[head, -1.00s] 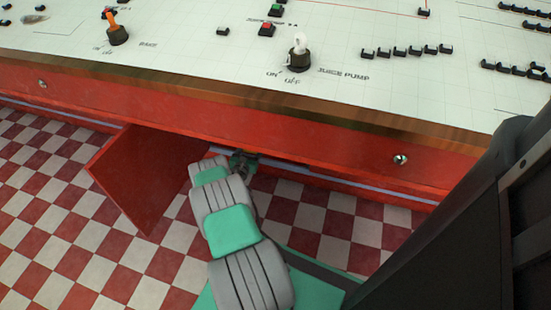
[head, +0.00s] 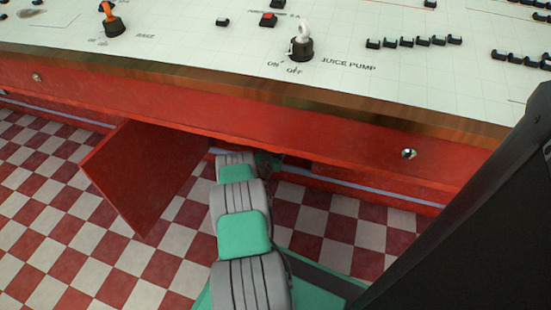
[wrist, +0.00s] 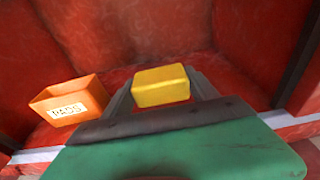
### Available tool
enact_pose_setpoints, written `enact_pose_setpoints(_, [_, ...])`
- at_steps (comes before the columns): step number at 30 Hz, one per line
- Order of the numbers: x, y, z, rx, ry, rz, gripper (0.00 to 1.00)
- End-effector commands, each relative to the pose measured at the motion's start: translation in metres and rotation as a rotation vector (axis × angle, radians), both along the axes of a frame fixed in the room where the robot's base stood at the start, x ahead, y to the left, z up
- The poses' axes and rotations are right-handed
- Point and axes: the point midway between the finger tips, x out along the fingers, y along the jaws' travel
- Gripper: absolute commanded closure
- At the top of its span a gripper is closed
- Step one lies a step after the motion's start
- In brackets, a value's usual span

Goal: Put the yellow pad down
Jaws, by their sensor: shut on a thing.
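The yellow pad (wrist: 161,86) is a small bright block in the middle of the wrist view. My gripper (wrist: 163,95) is shut on it, with a grey finger on either side. The pad is inside a red cabinet space, near its floor; I cannot tell whether it touches the floor. In the head view my arm reaches under the counter front, and the gripper and pad are hidden there.
An orange open box labelled PADS (wrist: 70,101) stands left of the pad inside the cabinet. Red walls (wrist: 150,30) enclose the space. An open red door (head: 140,180) hangs left of my arm. The control counter (head: 200,50) overhangs the opening.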

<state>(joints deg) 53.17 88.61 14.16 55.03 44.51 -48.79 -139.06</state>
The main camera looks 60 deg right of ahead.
Motion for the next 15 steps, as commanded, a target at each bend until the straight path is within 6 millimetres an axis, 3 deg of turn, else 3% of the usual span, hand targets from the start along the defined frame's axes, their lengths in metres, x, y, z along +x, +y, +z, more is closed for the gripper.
enact_pose_setpoints(7, [0.0,0.0,-0.048,0.0,-0.001,-0.001,0.71])
enact_pose_setpoints(15, [0.0,-0.001,-0.048,-0.001,-0.002,0.0,0.71])
